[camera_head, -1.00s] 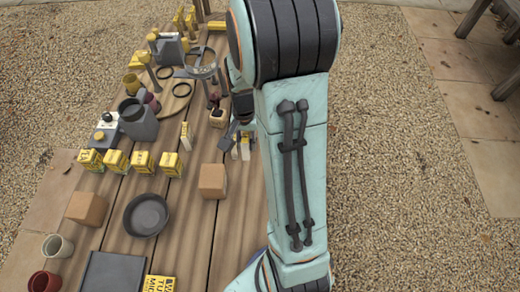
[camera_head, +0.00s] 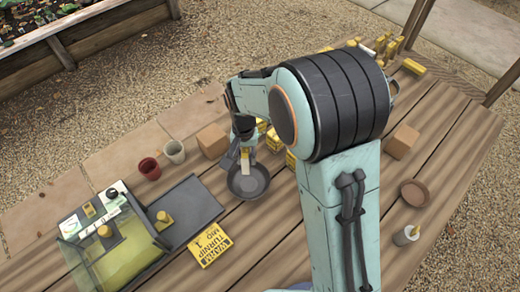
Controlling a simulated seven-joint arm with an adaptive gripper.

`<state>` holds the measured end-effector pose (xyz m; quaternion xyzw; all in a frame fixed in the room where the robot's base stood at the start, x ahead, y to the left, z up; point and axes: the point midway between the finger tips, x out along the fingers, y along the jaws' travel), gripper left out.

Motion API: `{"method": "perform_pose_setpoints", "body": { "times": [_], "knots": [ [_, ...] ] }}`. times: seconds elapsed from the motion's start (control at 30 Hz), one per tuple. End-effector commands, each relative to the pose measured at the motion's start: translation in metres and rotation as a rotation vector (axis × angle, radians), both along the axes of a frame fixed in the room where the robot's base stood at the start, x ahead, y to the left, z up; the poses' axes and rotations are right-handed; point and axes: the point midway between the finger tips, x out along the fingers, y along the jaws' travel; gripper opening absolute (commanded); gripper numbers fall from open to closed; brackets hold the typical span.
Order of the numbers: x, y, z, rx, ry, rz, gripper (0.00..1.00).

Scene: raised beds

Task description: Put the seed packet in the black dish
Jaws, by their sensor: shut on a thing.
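My gripper (camera_head: 242,150) is over the black dish (camera_head: 250,193), fingers pointing down. It is shut on a small cream and yellow seed packet (camera_head: 245,157), which hangs upright. The packet's lower end overlaps the far part of the dish in the picture; I cannot tell whether it touches the dish. The dish is round, dark and shallow, and the part of it that shows is empty. The gripper's fingers are small in this view and partly dark against the dish.
A dark tray (camera_head: 190,212) and a yellow printed card (camera_head: 210,247) lie in front of the dish. Several yellow boxes (camera_head: 275,140) sit behind, partly hidden by my arm.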

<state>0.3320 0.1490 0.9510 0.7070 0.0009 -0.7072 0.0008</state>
Motion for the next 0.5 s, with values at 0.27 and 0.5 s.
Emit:
{"method": "perform_pose_setpoints", "body": {
  "times": [0.27,0.5],
  "knots": [
    [-0.001,-0.001,-0.037,-0.002,0.004,-0.001,0.00],
    [-0.001,-0.001,-0.070,-0.001,0.003,-0.002,0.00]
  ]
}}
